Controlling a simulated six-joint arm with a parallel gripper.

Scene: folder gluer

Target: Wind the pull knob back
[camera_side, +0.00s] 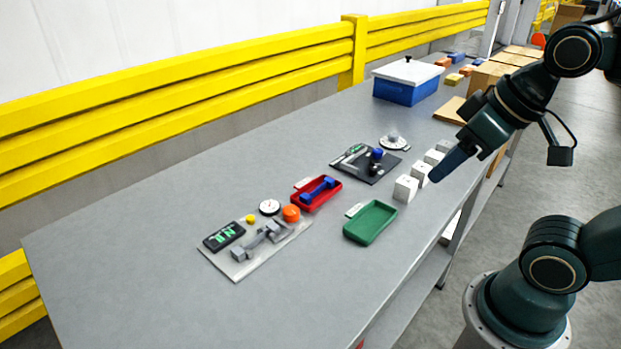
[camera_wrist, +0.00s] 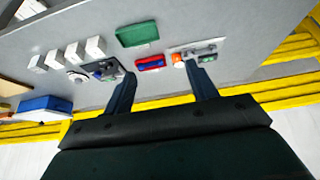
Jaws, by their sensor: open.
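A grey plate fixture (camera_side: 240,265) lies on the table with a round orange knob (camera_side: 291,213), a small yellow button (camera_side: 250,219), a white dial (camera_side: 269,207), a grey slide piece and a black display with green characters. The orange knob also shows in the wrist view (camera_wrist: 179,57). A dark plate fixture (camera_side: 372,177) farther back carries a blue knob (camera_side: 377,154) and a white dial. I cannot tell which knob is the pull knob. My gripper (camera_wrist: 158,75) is open and empty, above the table's right side in the side view, apart from both fixtures.
A red tray (camera_side: 336,194) with a blue part lies between the fixtures. A green tray (camera_side: 352,233) is empty. Several white blocks (camera_side: 405,188) line the right edge. A blue box with a white lid (camera_side: 406,72) stands behind. The near left table is clear.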

